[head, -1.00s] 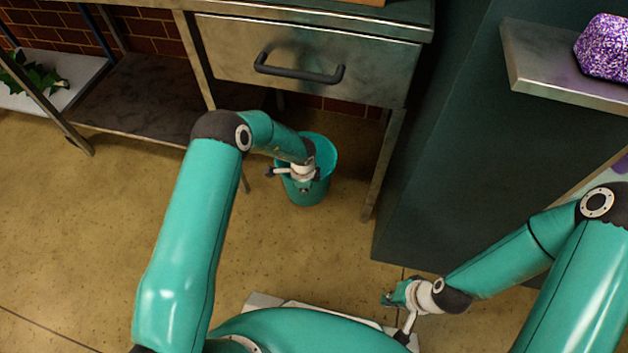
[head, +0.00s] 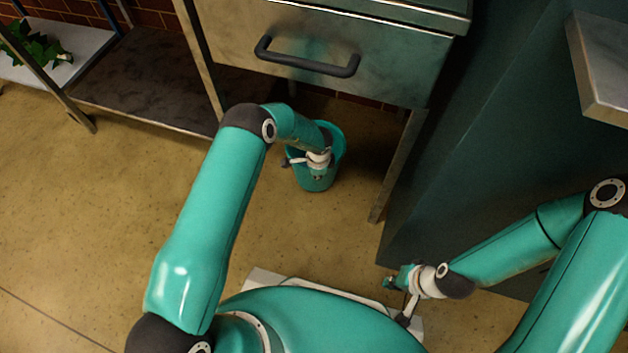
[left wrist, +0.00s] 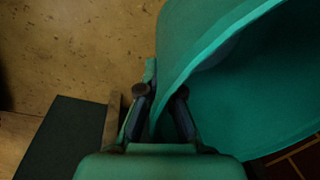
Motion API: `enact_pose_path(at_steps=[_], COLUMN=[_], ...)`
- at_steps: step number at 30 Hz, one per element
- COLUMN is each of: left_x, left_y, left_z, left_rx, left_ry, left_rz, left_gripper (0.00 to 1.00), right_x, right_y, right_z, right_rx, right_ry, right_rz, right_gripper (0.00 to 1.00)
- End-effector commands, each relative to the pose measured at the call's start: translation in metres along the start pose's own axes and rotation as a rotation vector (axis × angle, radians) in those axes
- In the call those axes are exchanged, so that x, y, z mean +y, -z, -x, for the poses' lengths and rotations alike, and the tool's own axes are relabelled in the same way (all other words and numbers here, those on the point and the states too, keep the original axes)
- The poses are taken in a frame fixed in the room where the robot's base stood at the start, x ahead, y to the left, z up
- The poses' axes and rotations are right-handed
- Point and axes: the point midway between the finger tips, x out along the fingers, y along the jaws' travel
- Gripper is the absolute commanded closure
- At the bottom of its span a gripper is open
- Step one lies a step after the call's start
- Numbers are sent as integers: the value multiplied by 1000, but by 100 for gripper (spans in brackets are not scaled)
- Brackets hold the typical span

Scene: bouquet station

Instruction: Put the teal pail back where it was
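The teal pail (head: 333,138) is upright below the drawer unit in the head view, partly hidden by my left wrist. I cannot tell whether its base touches the floor. My left gripper (head: 318,172) is at its near side. In the left wrist view the pail (left wrist: 215,35) fills the right side, and its wall passes between the two fingers of my left gripper (left wrist: 161,92), which are closed on it, one on each face. My right gripper (head: 392,283) is low at the right, away from the pail; its fingers are too small to read.
A metal drawer (head: 320,45) with a dark handle (head: 305,62) is above the pail. A table leg (head: 398,165) and a dark cabinet (head: 480,140) stand to its right. A low shelf (head: 145,85) is at the left, with a leafy plant (head: 35,42). Open floor (head: 90,210) lies at the left.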

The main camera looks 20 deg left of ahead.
Motion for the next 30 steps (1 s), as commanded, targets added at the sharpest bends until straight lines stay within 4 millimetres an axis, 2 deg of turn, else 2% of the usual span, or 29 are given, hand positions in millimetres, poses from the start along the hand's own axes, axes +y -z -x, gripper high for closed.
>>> enact_pose_path(at_steps=[10, 20, 21, 25, 30], left_x=[2, 2, 4, 4, 4], left_y=[2, 2, 2, 2, 2], left_z=[-34, -36, -37, -37, -37], left_rx=[3, 3, 1, 1, 1], left_ry=[6, 6, 1, 1, 1], left_rz=[-2, -2, -2, -2, -2], left_gripper=[100, 100, 90, 69, 69], right_x=[6, 6, 6, 6, 6], right_y=[0, 0, 0, 0, 0], right_z=[-16, -16, -16, -16, -16], right_rx=[0, 0, 0, 0, 0], right_ry=[0, 0, 0, 0, 0], right_rz=[0, 0, 0, 0, 0], right_gripper=[100, 100, 100, 100, 100])
